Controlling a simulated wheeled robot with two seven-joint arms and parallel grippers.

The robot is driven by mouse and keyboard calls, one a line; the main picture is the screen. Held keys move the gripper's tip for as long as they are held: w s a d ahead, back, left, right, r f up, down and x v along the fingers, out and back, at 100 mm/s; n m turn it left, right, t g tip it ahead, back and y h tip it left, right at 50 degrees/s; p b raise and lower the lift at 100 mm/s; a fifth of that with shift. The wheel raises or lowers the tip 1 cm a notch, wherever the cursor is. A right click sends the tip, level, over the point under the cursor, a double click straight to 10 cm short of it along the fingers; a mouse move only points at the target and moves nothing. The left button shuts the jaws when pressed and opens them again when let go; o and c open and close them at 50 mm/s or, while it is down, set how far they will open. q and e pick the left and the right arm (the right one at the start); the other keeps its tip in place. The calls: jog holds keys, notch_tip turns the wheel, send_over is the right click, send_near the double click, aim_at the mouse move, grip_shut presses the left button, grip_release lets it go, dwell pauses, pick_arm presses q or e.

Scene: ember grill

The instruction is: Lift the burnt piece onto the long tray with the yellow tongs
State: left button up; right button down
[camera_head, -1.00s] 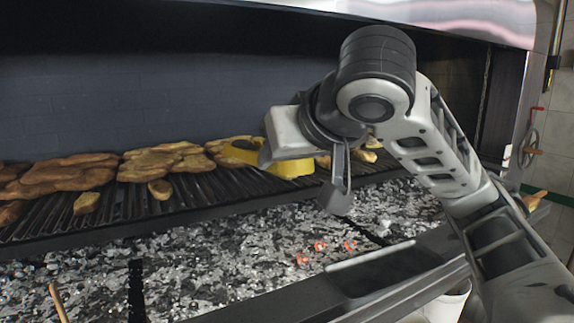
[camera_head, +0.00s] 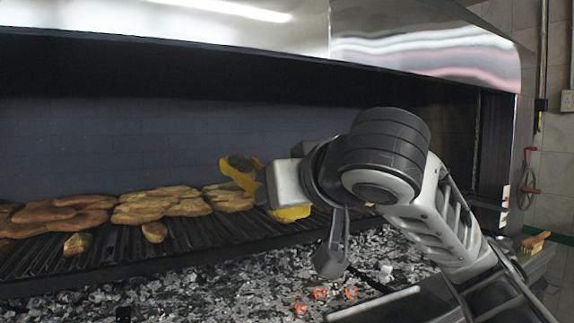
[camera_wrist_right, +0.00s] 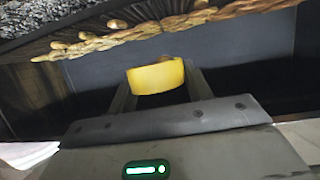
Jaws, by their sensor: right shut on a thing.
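The yellow tongs (camera_head: 290,213) are in my right gripper (camera_wrist_right: 162,88), which is shut on them; their yellow band also shows between the fingers in the right wrist view (camera_wrist_right: 156,78). In the head view my wrist hides part of the tongs. One yellow arm of them slants up to the left, above the grill. A dark tray-like edge (camera_head: 375,304) at the bottom may be the long tray, mostly cut off. My left gripper is not in view.
Browned food pieces (camera_head: 160,204) lie along the grill grate (camera_head: 200,236). Grey coals with a few red embers (camera_head: 320,293) lie below it. A steel hood (camera_head: 420,50) hangs above. A wooden-topped brush (camera_head: 536,241) lies on the right ledge.

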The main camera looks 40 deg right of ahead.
jog(key=g+y+p, duration=0.1)
jog(key=g+p, duration=0.2)
jog(key=g, duration=0.1)
dwell(0.5)
